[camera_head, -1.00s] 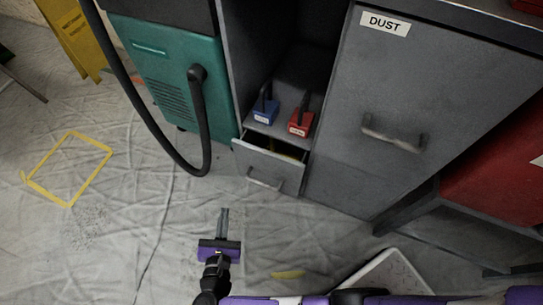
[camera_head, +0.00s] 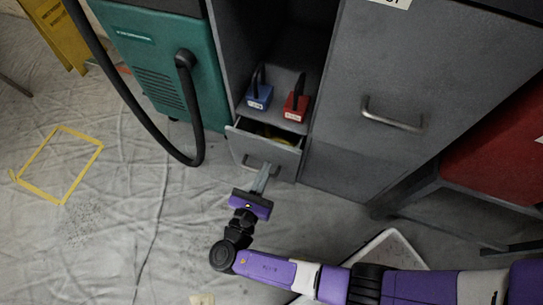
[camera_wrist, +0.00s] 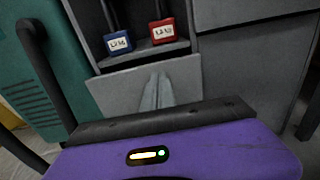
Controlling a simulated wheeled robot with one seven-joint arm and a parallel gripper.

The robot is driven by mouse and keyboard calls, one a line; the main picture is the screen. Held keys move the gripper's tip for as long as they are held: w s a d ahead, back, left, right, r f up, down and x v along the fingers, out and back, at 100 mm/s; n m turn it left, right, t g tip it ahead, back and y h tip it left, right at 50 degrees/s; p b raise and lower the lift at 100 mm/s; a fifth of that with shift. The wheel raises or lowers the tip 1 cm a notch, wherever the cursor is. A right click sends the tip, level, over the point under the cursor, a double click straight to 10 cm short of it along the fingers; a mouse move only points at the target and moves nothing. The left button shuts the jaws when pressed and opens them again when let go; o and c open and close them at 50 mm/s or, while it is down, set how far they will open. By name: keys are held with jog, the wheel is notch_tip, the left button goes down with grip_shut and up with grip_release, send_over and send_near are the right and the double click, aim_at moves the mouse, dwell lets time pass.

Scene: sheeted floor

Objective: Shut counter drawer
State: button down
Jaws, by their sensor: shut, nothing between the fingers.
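The counter drawer (camera_head: 254,150) is a small grey drawer low in the grey counter, pulled part way out. Something yellow lies inside it, and a bar handle is on its front. My gripper (camera_head: 264,172) is shut and empty, with its fingertips at the drawer front by the handle; I cannot tell whether they touch. In the wrist view the fingers (camera_wrist: 157,92) stand in front of the grey drawer front (camera_wrist: 120,92) and hide the handle.
A blue padlock-like block (camera_head: 259,96) and a red one (camera_head: 295,107) stand on the shelf above the drawer. A teal machine (camera_head: 157,65) with a black hose (camera_head: 188,110) is at left. A large grey door (camera_head: 400,75) is at right. A yellow taped square (camera_head: 58,165) marks the open floor.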

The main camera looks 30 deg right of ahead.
aim_at(276, 147)
jog(key=shift+b+x, duration=0.65)
jog(key=shift+x, duration=1.8)
jog(key=shift+p+x, duration=0.5)
jog(key=shift+x, duration=2.05)
jog(key=shift+r, duration=0.1)
